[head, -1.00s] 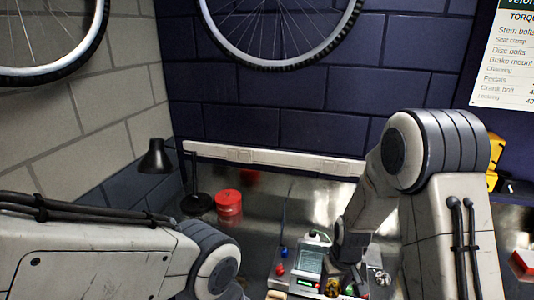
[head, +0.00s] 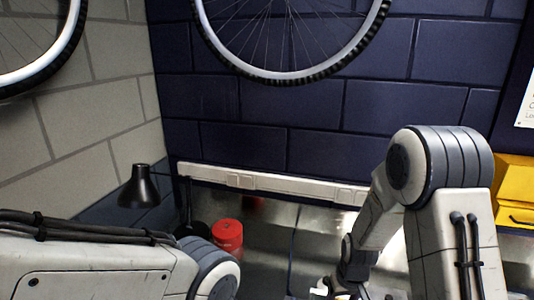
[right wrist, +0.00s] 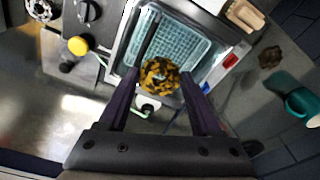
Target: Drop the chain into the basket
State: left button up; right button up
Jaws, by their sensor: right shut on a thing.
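The chain (right wrist: 160,76) is a small coiled bundle of yellow and dark links in the right wrist view. My right gripper (right wrist: 161,84) is shut on it, with a dark finger on each side. The basket (right wrist: 188,42) is a pale blue-green mesh tray in a grey frame, behind the chain in that view. The chain overlaps the basket's near part in the picture; its height above it is hard to tell.
A black lamp (head: 139,187) and a red can (head: 228,234) stand at the back left of the bench. A yellow box (head: 514,190) is at the right. Around the basket are a yellow knob (right wrist: 78,46), a wooden block (right wrist: 243,14) and a teal object (right wrist: 300,103).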

notch_tip(320, 180, down, 3)
jog(key=shift+f+b, duration=0.15)
jog(key=shift+b, duration=0.8)
jog(key=o, duration=1.5)
jog(key=shift+s, duration=0.1)
jog(key=r, duration=0.3)
jog(key=r+b, duration=0.1)
jog(key=r, duration=0.3)
jog(key=s+r+b, duration=0.1)
jog(key=r, duration=0.2)
jog(key=shift+s+r, duration=0.1)
jog(key=shift+r, duration=0.2)
jog(key=shift+f, duration=0.1)
jog(key=f, duration=0.3)
jog(key=w+f+p, duration=0.1)
jog(key=f, duration=0.3)
jog(key=f+p, duration=0.1)
jog(key=f, duration=0.2)
jog(key=shift+w+f, duration=0.15)
